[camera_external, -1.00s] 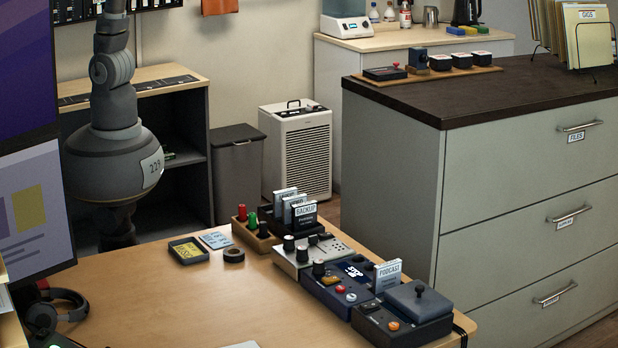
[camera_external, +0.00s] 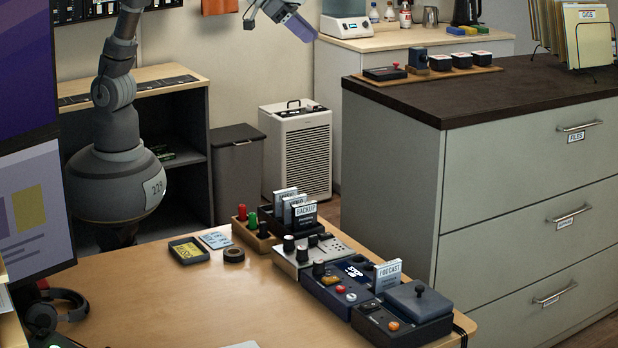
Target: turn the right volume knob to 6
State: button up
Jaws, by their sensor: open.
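Tall black knobs stand on the desk consoles: one knob (camera_external: 289,243) at the back of the light-faced panel (camera_external: 332,246), and another knob (camera_external: 319,268) by the dark blue unit (camera_external: 338,285). Smaller black knobs sit between them. Their scales and pointers are too small to read, and I cannot tell which is the right volume knob. My gripper (camera_external: 282,18) is at the top edge, partly cut off, high and well away from the consoles. It appears to hold nothing, and a bluish-purple part shows at its end.
A card holder (camera_external: 389,278) and a dark box with a lever (camera_external: 418,300) adjoin the consoles. Upright cards (camera_external: 306,214) stand behind them. Tape (camera_external: 233,255) and a small tray (camera_external: 188,250) lie left. A cabinet (camera_external: 520,190) stands right.

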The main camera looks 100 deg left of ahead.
jog(key=w+d+f+g, duration=0.15)
jog(key=d+f, duration=0.35)
jog(key=f, duration=0.6)
jog(key=w+d+f+g, duration=0.15)
jog(key=d+f, duration=0.25)
jog(key=f, duration=0.7)
jog(key=n+g+y+b, duration=0.1)
jog(key=g+y+b, duration=0.1)
send_near(301, 248)
jog(key=f, duration=0.1)
jog(key=b+x, duration=0.1)
jog(key=x, duration=0.6)
jog(key=shift+w+a+r+b, duration=0.1)
jog(key=shift+w+a+b, duration=0.05)
jog(key=shift+b, duration=0.25)
jog(key=shift+w+f, duration=0.25)
jog(key=shift+f, duration=0.25)
jog(key=shift+c, duration=0.2)
jog(key=shift+a, duration=0.1)
grip_shut()
